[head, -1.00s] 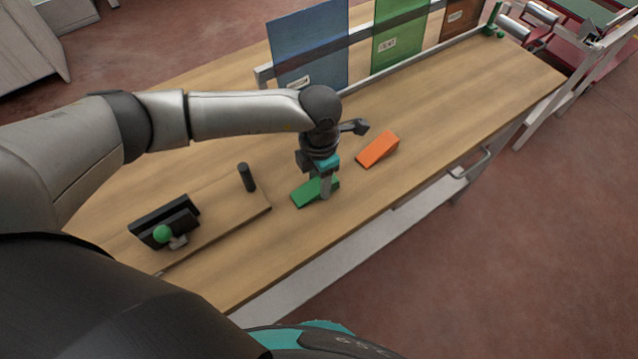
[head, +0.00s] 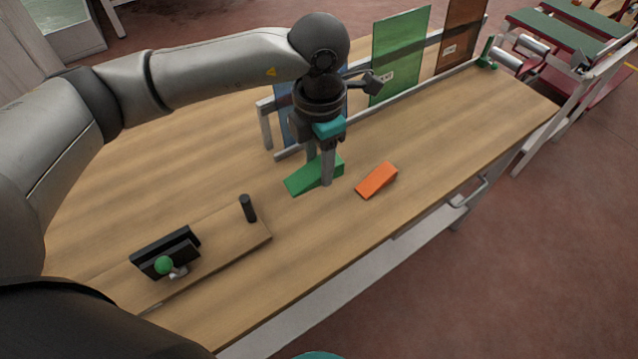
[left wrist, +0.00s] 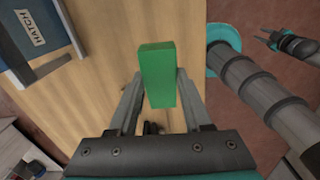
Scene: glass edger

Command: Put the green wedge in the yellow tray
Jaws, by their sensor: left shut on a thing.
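The green wedge (head: 300,183) is held between the fingers of my left gripper (head: 320,172), above the wooden table, left of the orange wedge in the head view. In the left wrist view the green wedge (left wrist: 157,72) stands out between the two fingers, which are shut on it. My right gripper (left wrist: 272,42) shows small and dark at the upper right of the left wrist view, away from the wedge; its jaws are too small to judge. No yellow tray is visible in these frames.
An orange wedge (head: 377,180) lies on the table (head: 440,150). A board (head: 222,248) with a black post (head: 248,208) and a black block with a green knob (head: 164,265) is at the near left.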

